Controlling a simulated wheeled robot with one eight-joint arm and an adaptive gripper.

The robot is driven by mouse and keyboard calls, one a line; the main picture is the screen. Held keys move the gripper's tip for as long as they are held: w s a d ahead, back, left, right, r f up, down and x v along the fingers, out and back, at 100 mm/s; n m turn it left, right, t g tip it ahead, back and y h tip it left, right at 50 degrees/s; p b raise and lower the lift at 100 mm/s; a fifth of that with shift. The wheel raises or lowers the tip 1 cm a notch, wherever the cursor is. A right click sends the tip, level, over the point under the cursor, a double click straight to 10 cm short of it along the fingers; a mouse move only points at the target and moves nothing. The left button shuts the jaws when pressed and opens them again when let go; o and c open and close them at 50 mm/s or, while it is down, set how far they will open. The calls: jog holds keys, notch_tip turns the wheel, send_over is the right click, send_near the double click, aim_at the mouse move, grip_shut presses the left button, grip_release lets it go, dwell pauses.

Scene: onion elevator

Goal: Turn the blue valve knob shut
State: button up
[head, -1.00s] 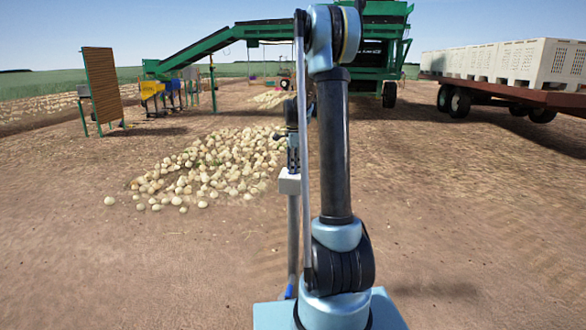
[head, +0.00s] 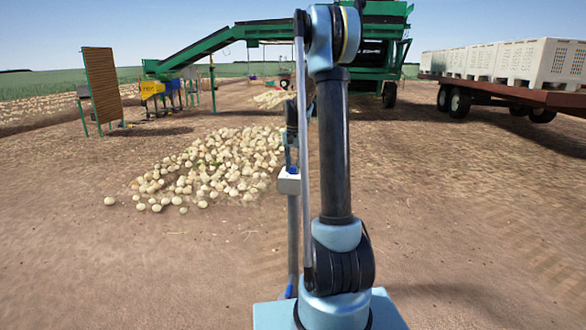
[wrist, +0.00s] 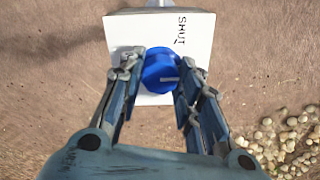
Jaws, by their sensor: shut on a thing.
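The blue valve knob (wrist: 158,72) sits on a white plate marked SHUT (wrist: 195,22) in the wrist view. A short pale mark shows on the knob's face, toward its lower right. My gripper (wrist: 160,68) is shut on the knob, with one finger on its left and one on its right. In the head view the white valve box (head: 288,182) stands on a grey post (head: 293,240), partly hidden by my arm. My gripper (head: 292,155) points down at the top of the box there.
A pile of onions (head: 225,165) lies on the soil left of the post. A green elevator machine (head: 215,43) stands behind, with a slatted panel (head: 102,85) at left. A trailer (head: 530,97) carries white crates (head: 490,60) at right. The soil between is open.

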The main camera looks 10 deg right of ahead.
aim_at(294, 166)
jog(key=n, duration=0.6)
jog(key=shift+w+n, duration=0.15)
jog(key=shift+n, duration=0.15)
jog(key=n, duration=0.5)
jog(key=shift+n, duration=0.3)
jog(key=o, duration=1)
jog(key=shift+o, duration=0.2)
notch_tip(294, 166, up, 12)
